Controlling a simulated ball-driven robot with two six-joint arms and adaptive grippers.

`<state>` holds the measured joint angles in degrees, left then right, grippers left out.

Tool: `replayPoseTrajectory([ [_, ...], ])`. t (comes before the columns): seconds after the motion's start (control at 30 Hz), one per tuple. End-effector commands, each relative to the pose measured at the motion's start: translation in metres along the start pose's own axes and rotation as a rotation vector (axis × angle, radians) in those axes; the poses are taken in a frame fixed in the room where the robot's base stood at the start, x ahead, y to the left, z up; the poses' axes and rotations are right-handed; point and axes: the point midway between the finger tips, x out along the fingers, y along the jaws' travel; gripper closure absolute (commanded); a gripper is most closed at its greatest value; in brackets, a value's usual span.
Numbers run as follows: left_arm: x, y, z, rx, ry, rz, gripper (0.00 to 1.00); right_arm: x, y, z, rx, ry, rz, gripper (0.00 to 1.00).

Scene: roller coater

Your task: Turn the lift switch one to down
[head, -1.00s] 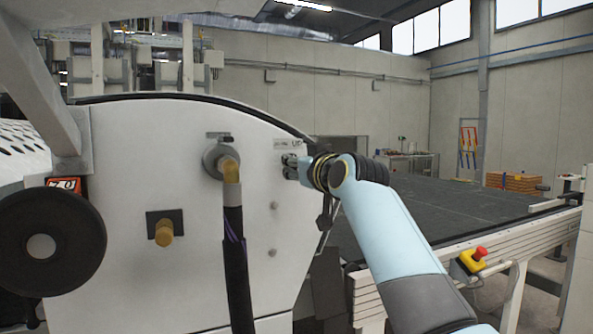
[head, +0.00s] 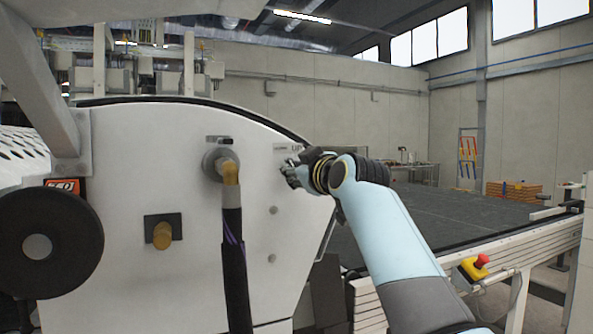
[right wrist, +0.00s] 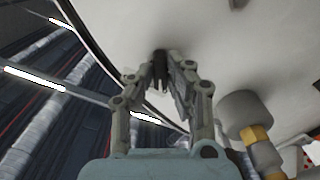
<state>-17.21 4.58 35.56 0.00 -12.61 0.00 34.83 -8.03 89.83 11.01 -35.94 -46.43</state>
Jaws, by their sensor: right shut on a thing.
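My right gripper (head: 288,166) is at the white side panel of the machine (head: 130,130), just below a small printed label (head: 297,149) near the panel's curved upper right edge. In the right wrist view, its two fingers (right wrist: 166,80) are closed around a small dark switch knob (right wrist: 160,57) that sticks out of the white panel. In the head view the gripper hides the switch, so its setting cannot be read. My left gripper is not in view.
A pipe fitting with a black hose (head: 232,200) stands out left of the gripper. A brass knob (head: 162,235) and a black handwheel (head: 40,245) are further left. A dark conveyor bed (head: 450,220) with a red emergency stop button (head: 481,260) lies right.

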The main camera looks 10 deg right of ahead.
Motion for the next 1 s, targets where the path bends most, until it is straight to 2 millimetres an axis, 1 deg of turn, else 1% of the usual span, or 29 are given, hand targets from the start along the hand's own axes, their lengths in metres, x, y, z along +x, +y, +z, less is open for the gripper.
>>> replayPoseTrajectory([
  [0.23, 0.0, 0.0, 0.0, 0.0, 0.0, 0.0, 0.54, 0.0, 0.0, 0.0, -0.002, 0.0, 0.001, 1.0],
  [0.27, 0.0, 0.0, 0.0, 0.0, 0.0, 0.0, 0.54, 0.0, 0.0, 0.0, -0.002, 0.0, 0.001, 0.84],
  [0.4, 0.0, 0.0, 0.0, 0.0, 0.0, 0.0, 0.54, 0.0, 0.0, 0.0, -0.002, 0.0, 0.001, 0.65],
  [0.43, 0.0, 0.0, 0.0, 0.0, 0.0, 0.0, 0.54, 0.0, 0.0, 0.0, -0.002, 0.0, 0.001, 0.62],
  [0.67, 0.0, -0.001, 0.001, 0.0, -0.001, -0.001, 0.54, 0.0, 0.0, 0.0, -0.001, 0.0, 0.0, 0.62],
  [0.77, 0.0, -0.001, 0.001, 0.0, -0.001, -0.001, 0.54, -0.004, 0.0, 0.0, -0.001, 0.0, 0.0, 0.62],
  [0.87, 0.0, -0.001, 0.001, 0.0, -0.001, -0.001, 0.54, -0.016, 0.0, 0.001, 0.0, 0.001, 0.001, 0.62],
  [0.97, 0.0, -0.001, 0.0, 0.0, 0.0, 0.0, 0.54, -0.036, 0.0, 0.001, 0.0, 0.0, 0.001, 0.62],
  [1.0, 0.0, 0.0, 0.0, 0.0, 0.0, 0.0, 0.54, -0.046, 0.0, 0.001, 0.0, 0.001, 0.002, 0.62],
])
